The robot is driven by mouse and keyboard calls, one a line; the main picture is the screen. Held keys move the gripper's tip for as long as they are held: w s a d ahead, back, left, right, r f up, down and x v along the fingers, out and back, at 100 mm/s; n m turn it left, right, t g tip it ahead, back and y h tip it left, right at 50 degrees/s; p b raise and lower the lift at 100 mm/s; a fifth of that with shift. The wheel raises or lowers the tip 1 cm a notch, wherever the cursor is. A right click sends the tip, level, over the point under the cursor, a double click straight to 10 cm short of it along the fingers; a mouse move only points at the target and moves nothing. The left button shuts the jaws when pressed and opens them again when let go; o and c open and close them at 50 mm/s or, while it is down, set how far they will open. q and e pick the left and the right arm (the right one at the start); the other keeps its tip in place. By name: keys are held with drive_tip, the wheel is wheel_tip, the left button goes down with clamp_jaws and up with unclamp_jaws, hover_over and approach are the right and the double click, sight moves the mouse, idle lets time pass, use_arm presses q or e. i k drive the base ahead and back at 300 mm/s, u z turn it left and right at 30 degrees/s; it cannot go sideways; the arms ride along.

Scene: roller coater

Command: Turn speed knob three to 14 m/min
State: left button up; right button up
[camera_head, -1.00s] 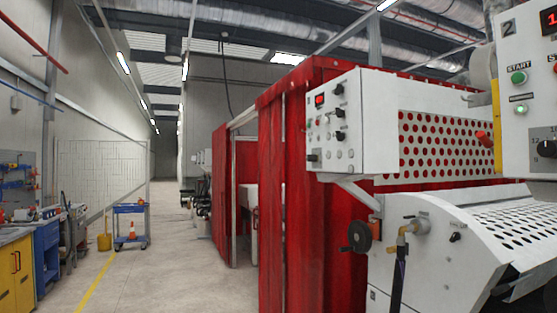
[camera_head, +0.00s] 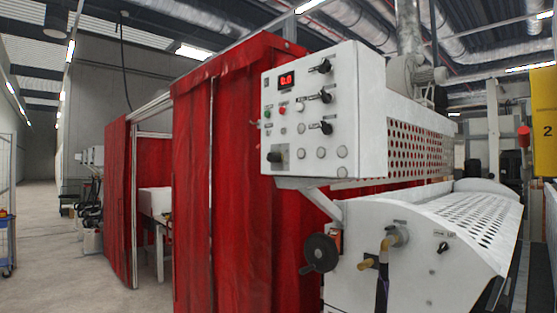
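A white control box (camera_head: 312,115) hangs on the roller coater right of centre in the head view. Its front has a small red lit display (camera_head: 287,80), whose digits are too small to read surely. Three black knobs sit along its right side: a top knob (camera_head: 320,66), a middle knob (camera_head: 322,97) and a lower knob (camera_head: 322,128). A larger dark knob (camera_head: 278,154) is at the lower left. Labels are too small to read, so I cannot tell which one is speed knob three. Neither gripper shows.
Red curtains (camera_head: 190,190) stand left of the box. The floor (camera_head: 40,235) at far left is open, with a blue cart (camera_head: 6,245) at the edge.

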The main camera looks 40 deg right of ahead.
sight(277, 158)
drive_tip(key=z, duration=0.6)
drive_tip(key=i, duration=0.75)
drive_tip(key=z, duration=0.85)
